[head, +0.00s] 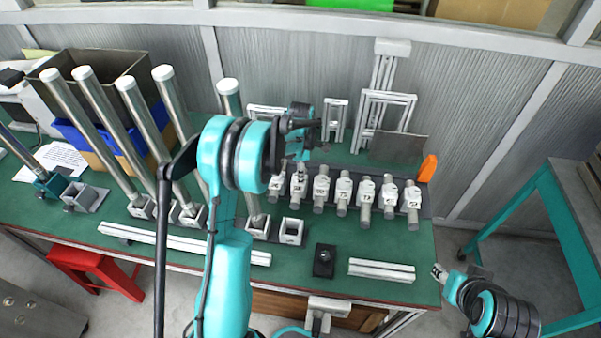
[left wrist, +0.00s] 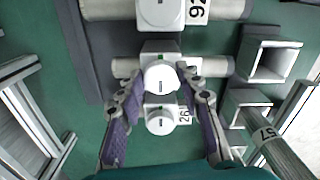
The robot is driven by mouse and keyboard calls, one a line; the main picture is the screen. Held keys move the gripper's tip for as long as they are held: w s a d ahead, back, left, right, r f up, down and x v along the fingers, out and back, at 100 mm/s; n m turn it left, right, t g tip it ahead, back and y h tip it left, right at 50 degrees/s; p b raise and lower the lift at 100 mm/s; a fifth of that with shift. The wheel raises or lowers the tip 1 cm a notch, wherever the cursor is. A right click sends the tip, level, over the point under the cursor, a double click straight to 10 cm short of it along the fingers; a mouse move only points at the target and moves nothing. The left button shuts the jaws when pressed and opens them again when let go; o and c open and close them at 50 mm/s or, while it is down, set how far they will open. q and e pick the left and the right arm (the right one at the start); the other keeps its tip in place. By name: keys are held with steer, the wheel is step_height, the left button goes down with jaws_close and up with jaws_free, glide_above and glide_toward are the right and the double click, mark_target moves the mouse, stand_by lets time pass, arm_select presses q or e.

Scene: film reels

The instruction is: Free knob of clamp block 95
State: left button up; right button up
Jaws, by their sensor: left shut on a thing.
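A row of white clamp blocks on grey rods lies on the green bench. My left gripper (head: 299,158) reaches down over the second block from the left (head: 298,185). In the left wrist view its fingers (left wrist: 161,80) are shut on that block's round white knob (left wrist: 159,78), one finger on each side. The block's number plate (left wrist: 190,64) is too unclear to read, so I cannot confirm it is 95. Block 26 (left wrist: 160,118) is below it and block 92 (left wrist: 165,12) above. My right gripper (head: 456,284) is off the bench's right end; its jaws are unclear.
Tall metal tubes (head: 110,115) stand in square sockets at the left. Grey frames (head: 385,115) stand behind the row, and an orange piece (head: 428,168) is at its right end. A black block (head: 324,261) and white bars (head: 381,270) lie near the front edge.

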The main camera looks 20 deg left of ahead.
stand_by(0.3)
arm_select(q)
steer(key=o, duration=1.2)
steer(key=shift+c, duration=0.2)
steer(key=shift+r, duration=0.1)
step_height(320, 180, up, 12)
